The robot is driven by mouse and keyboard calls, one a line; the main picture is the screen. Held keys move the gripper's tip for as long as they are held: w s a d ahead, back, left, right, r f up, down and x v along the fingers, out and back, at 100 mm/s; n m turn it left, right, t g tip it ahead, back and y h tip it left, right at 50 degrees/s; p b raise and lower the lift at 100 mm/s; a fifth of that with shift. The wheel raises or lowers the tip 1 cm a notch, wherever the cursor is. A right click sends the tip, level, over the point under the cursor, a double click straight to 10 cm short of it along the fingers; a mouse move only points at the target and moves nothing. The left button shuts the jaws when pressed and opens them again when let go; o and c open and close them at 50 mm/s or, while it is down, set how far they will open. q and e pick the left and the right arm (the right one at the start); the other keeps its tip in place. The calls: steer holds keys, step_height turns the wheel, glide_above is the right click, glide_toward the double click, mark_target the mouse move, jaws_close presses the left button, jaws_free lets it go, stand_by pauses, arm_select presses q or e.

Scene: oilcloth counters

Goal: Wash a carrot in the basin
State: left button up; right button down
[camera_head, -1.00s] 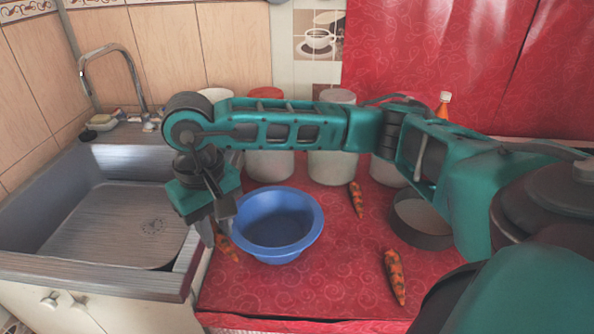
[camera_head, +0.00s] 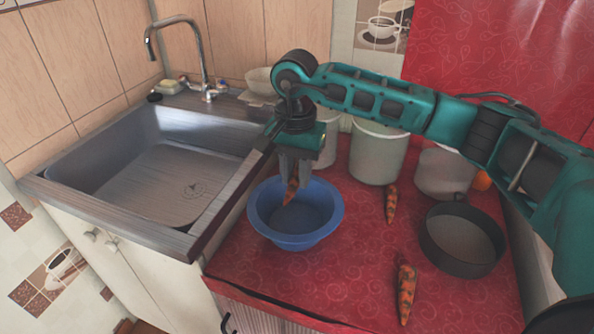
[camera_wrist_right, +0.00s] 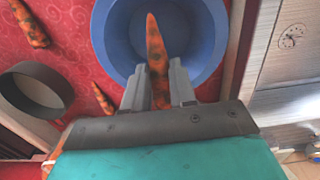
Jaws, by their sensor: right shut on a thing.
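My right gripper (camera_head: 292,172) is shut on a carrot (camera_head: 290,192), which is orange with dark patches. The carrot hangs tip down over the blue basin (camera_head: 265,224) in the head view; I cannot tell whether it touches the basin. In the right wrist view the held carrot (camera_wrist_right: 157,55) sticks out between the fingers (camera_wrist_right: 160,88) over the basin (camera_wrist_right: 112,50). Two other carrots lie on the red oilcloth: one near the front (camera_head: 405,290) and one farther back (camera_head: 391,203). My left gripper is not in view.
A metal sink (camera_head: 150,190) with a tap (camera_head: 203,60) is at the left. A dark round pan (camera_head: 425,240) stands to the right of the basin. White canisters (camera_head: 378,155) line the back. Red oilcloth (camera_head: 330,275) is clear in front of the basin.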

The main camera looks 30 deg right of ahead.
steer(key=shift+f+b, duration=0.5)
steer(key=shift+f, duration=0.4)
step_height(320, 180, down, 8)
steer(key=b, duration=0.4)
steer(key=shift+r+b, duration=0.25)
steer(key=shift+b, duration=0.1)
steer(key=shift+f+b, duration=0.55)
steer(key=shift+f, duration=0.35)
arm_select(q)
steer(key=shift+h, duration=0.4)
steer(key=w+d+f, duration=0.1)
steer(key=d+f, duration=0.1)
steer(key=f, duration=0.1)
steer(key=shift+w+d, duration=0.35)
arm_select(e)
steer(key=shift+f, duration=0.25)
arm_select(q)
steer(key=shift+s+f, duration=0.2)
